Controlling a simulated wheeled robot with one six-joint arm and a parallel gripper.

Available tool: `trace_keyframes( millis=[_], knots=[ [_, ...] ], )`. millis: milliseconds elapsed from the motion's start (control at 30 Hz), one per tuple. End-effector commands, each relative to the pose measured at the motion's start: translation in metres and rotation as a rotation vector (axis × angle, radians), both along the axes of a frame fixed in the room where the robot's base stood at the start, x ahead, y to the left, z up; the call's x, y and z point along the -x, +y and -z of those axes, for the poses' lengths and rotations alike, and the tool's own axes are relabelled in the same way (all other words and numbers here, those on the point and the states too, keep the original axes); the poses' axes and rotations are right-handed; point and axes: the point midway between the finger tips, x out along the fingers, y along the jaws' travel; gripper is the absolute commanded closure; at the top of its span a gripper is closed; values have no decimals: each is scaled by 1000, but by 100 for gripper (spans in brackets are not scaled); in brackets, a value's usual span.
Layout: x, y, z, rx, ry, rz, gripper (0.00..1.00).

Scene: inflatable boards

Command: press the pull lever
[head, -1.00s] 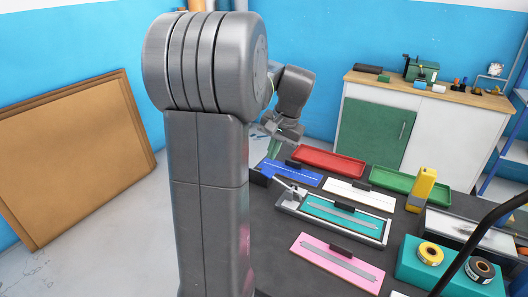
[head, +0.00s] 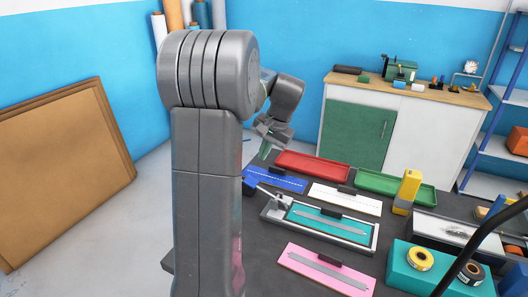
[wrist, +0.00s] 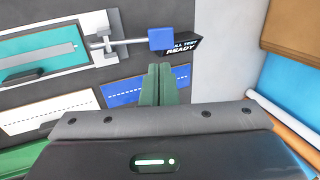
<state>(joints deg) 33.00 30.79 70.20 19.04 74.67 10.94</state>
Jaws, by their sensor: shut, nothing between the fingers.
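The pull lever (wrist: 130,42) is a thin metal rod with a blue block handle (wrist: 161,39), on the end of a grey fixture (wrist: 103,20) that holds a teal board (wrist: 40,48). In the head view the lever (head: 272,192) is on the fixture's left end, and my arm column stands close to its handle. My gripper (wrist: 160,68) has green fingers, shut and empty. In the wrist view the tips appear just below the blue handle, over the blue board (wrist: 118,88); I see no contact. In the head view my gripper (head: 264,153) hangs above the table's far left corner.
A small black sign reading "READY" (wrist: 183,46) is beside the handle. A red tray (head: 312,166), white board (head: 345,199), green tray (head: 395,187), pink board (head: 325,270), yellow device (head: 407,192) and tape holder (head: 440,275) crowd the dark table.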

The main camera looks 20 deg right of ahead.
Motion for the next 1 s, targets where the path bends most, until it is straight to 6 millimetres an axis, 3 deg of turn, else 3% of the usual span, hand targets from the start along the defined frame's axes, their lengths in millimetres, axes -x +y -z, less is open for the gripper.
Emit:
trace_keyframes(
  millis=[300, 500, 1000],
  knots=[
    [-16, 15, 65, -1, 4, -1, 100],
    [-23, 22, 91, -1, 3, -1, 100],
    [-26, 23, 101, 1, 1, 0, 100]
  ],
)
